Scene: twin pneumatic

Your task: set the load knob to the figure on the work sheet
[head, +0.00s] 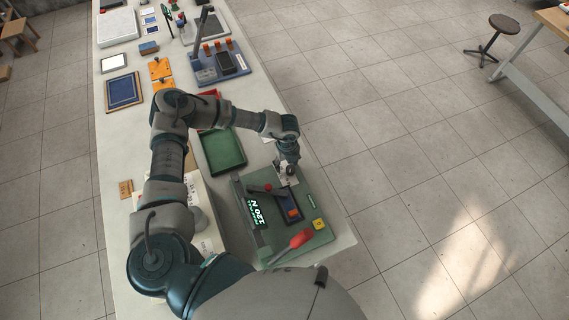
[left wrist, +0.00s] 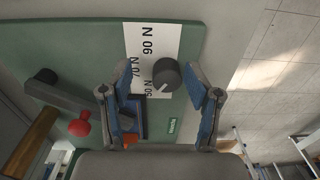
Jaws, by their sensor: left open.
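The load knob (left wrist: 166,73) is a dark round knob with a white pointer line, shown in the left wrist view. It stands on a white scale plate (left wrist: 150,38) with figures in N, turned in the picture and partly hidden. My left gripper (left wrist: 162,82) is open, its fingers spread on either side of the knob without visible contact. In the head view my left gripper (head: 287,170) is over the far right of the green fixture (head: 313,243) and hides the knob. A display (head: 257,213) there reads 120 N. A pale sheet (head: 207,236) lies left of it, mostly behind my arm, its figure unreadable.
The table edge is close on the right.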

